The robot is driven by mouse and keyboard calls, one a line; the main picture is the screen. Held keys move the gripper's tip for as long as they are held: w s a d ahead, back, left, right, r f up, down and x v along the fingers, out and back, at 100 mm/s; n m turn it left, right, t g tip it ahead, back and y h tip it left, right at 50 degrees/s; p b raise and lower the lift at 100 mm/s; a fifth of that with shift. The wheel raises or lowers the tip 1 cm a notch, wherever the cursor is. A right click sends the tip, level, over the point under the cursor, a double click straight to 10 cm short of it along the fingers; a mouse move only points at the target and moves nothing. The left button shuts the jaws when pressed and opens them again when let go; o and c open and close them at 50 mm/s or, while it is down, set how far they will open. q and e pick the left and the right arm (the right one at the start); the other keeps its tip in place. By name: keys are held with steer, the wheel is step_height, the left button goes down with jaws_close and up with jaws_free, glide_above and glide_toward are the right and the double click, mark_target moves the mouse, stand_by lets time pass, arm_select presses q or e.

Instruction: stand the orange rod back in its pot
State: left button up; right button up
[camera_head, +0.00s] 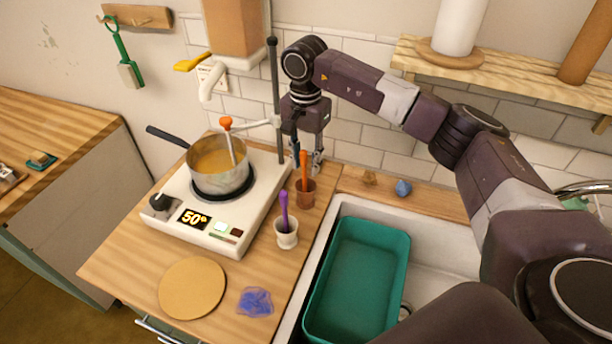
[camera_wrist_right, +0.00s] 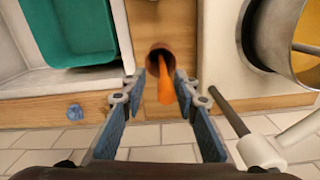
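The orange rod (camera_head: 304,165) stands in the small brown pot (camera_head: 306,193) behind the white cup, tilted slightly. In the right wrist view, the rod (camera_wrist_right: 165,85) rises out of the pot's mouth (camera_wrist_right: 154,59) and leans toward the right-hand finger. My right gripper (camera_head: 309,160) is beside and behind the upper rod. Its two fingers (camera_wrist_right: 158,95) are spread wide in the wrist view, with the rod between them, nearer the right-hand finger. I cannot tell whether that finger touches the rod. My left gripper is not in view.
A hot plate (camera_head: 225,235) bears a saucepan (camera_head: 215,184), with a stand pole (camera_head: 275,90) close to my right gripper. A white cup (camera_head: 286,239) holds a purple rod (camera_head: 284,210). A teal tub (camera_head: 355,330) sits in the sink. A blue stone (camera_head: 403,188) lies on the back ledge.

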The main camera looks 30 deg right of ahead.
step_height(320, 180, up, 6)
steer(key=shift+w+a+r+b, duration=0.1)
steer(key=shift+r+b, duration=0.1)
steer(key=shift+b, duration=0.75)
steer(key=shift+r, duration=0.65)
